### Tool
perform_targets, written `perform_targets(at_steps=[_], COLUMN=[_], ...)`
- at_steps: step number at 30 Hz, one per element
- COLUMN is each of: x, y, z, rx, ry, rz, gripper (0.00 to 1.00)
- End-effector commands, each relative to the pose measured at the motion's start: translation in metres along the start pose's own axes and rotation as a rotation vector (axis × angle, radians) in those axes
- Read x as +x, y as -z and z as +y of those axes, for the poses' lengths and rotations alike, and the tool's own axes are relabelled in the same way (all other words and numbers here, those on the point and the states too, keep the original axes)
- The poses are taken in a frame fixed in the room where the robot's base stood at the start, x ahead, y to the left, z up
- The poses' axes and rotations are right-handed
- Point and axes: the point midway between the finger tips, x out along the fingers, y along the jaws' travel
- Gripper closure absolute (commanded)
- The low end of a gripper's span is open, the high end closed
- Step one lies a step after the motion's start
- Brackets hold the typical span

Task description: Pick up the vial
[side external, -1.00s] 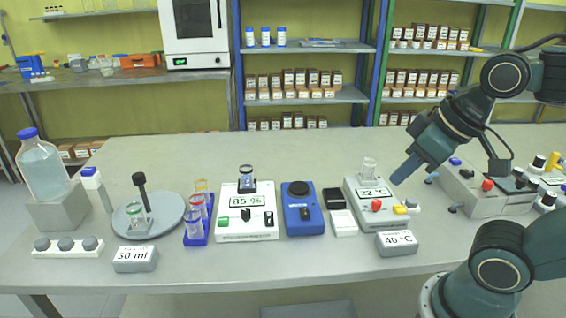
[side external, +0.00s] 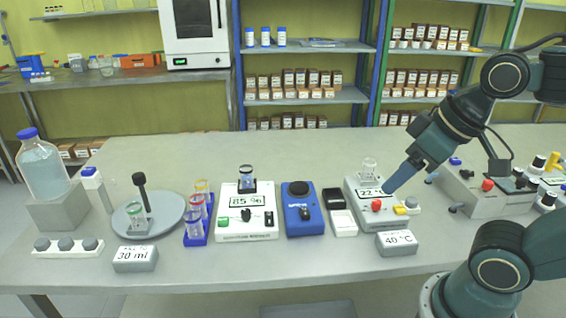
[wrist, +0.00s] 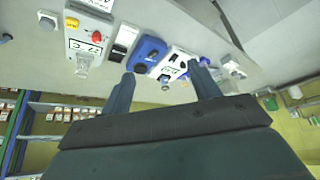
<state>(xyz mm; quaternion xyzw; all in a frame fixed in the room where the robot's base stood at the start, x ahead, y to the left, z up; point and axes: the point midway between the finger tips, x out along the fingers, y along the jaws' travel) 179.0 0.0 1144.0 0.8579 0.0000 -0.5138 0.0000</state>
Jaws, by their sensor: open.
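Several small clear glass vials show in the side view, and I cannot tell which one the task means. One vial (side external: 369,165) stands upright on the white device reading 22 °C (side external: 362,208). Another vial (side external: 246,172) is on the white device reading 85 % (side external: 247,228). More vials with coloured rims are in the blue rack (side external: 207,232). My gripper (side external: 388,191) is beside the 22 °C device, right of its vial. In the wrist view my gripper (wrist: 164,84) is open, with nothing between its fingers.
A blue device (side external: 302,219) stands left of the 22 °C device. A 40 °C block (side external: 397,243) is in front of it. A control box (side external: 478,192) with knobs stands to the right. A large blue-capped bottle (side external: 42,168) is at far left. The front table strip is clear.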

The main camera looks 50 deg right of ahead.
Motion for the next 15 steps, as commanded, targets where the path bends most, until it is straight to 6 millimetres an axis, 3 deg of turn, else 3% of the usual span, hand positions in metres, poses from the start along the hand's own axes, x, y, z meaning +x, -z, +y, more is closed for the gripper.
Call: perform_targets(at_steps=[8, 15], x=[-0.001, -0.004], y=[0.005, 0.035], z=[0.000, -0.001], rx=[-0.004, -0.026], ry=[0.001, 0.005], rz=[-0.003, -0.029], gripper=[0.39, 0.39])
